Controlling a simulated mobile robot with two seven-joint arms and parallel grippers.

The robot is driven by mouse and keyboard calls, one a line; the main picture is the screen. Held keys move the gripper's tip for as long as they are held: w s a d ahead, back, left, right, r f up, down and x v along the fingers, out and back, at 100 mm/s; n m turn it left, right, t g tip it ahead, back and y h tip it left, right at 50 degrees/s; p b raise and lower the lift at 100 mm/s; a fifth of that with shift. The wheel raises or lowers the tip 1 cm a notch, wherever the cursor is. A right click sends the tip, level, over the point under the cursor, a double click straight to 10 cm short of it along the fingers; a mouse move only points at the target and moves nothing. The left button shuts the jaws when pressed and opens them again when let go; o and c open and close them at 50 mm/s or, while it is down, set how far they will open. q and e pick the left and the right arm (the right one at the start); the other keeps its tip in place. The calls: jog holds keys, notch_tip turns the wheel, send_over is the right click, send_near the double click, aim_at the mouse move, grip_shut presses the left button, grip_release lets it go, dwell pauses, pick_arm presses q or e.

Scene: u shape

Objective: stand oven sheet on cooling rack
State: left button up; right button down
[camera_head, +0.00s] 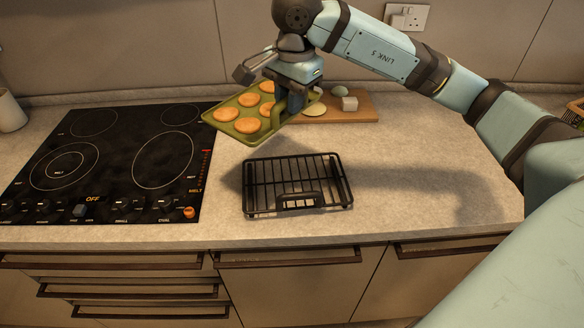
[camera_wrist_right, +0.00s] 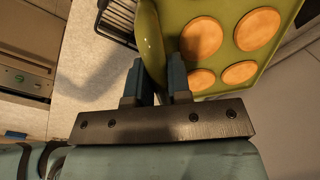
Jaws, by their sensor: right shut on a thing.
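A green oven sheet (camera_head: 223,115) with several round golden cookies on it is held in the air in the head view, behind and above the cooling rack. My right gripper (camera_head: 292,100) is shut on the sheet's right end. In the right wrist view the right gripper's fingers (camera_wrist_right: 158,80) pinch the rim of the oven sheet (camera_wrist_right: 222,55). The black wire cooling rack (camera_head: 262,172) lies on the counter with its handle toward the front. Part of the rack (camera_wrist_right: 118,20) shows at the top of the right wrist view. My left gripper is not in view.
A black cooktop (camera_head: 110,150) lies left of the rack. A wooden board (camera_head: 362,108) with a pale cube (camera_head: 349,104) and other small food pieces is behind the rack, to the right. The counter right of the rack (camera_head: 430,190) is clear.

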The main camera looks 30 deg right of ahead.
jog(key=shift+f+p, duration=0.35)
jog(key=shift+f, duration=8.75)
jog(key=c, duration=1.1)
grip_release()
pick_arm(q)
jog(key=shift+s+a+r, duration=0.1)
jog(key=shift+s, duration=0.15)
pick_arm(e)
jog(key=shift+o, duration=0.2)
pick_arm(q)
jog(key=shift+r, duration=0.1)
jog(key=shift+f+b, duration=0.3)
jog(key=shift+b, duration=0.15)
pick_arm(e)
notch_tip(320, 180, up, 12)
jog(key=s, duration=0.1)
jog(key=shift+d, duration=0.15)
